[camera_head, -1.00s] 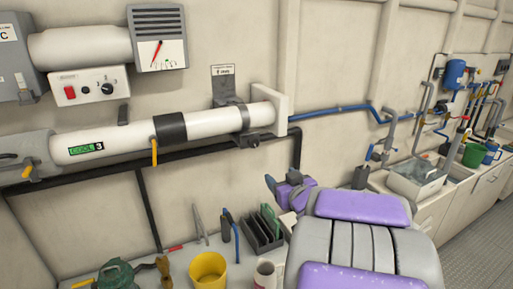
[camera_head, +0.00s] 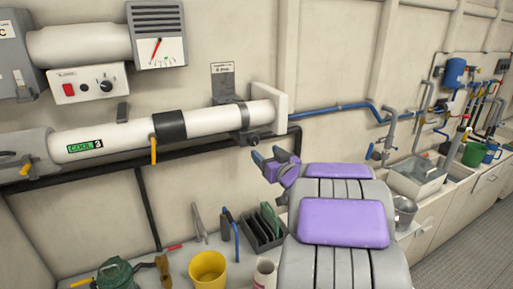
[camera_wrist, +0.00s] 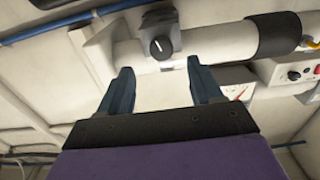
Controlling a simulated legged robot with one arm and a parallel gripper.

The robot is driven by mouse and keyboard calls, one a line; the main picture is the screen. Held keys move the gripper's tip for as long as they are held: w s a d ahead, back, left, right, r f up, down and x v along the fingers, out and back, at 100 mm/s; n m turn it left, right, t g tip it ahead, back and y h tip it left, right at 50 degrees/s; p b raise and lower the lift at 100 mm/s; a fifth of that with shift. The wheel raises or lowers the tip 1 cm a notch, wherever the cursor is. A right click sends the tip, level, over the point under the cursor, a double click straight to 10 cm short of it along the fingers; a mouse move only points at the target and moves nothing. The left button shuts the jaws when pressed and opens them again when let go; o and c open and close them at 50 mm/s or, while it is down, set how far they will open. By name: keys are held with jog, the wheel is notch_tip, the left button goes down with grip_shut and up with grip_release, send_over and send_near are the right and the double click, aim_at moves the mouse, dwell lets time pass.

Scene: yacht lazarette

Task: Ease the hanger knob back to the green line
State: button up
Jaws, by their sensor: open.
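The hanger knob (camera_head: 254,140) is a small dark knob under the hanger bracket (camera_head: 243,117) that clasps the white tube. In the wrist view the knob (camera_wrist: 158,46) is round and dark with a pale mark, beyond and between my fingertips. My gripper (camera_head: 268,154) is just below and right of the knob in the head view. Its two fingers stand apart and empty in the wrist view (camera_wrist: 158,66), with a gap to the knob. I cannot make out a green line at the knob in either view.
The white tube (camera_head: 110,138) with a green COOL label runs along the wall. A black rail (camera_head: 80,170) runs below it. A yellow cup (camera_head: 207,269) and a dark rack (camera_head: 262,232) stand on the bench below. A blue pipe (camera_head: 330,110) lies to the right.

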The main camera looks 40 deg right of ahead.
aim_at(255, 142)
jog(key=b+x, duration=0.1)
jog(key=x, duration=0.6)
jog(key=shift+w, duration=0.25)
jog(key=shift+c, duration=0.4)
jog(key=c, duration=1)
jog(key=shift+o, duration=0.2)
jog(key=shift+n, duration=2)
jog(key=o, duration=1)
jog(key=shift+o, duration=0.2)
jog(key=shift+s, duration=0.1)
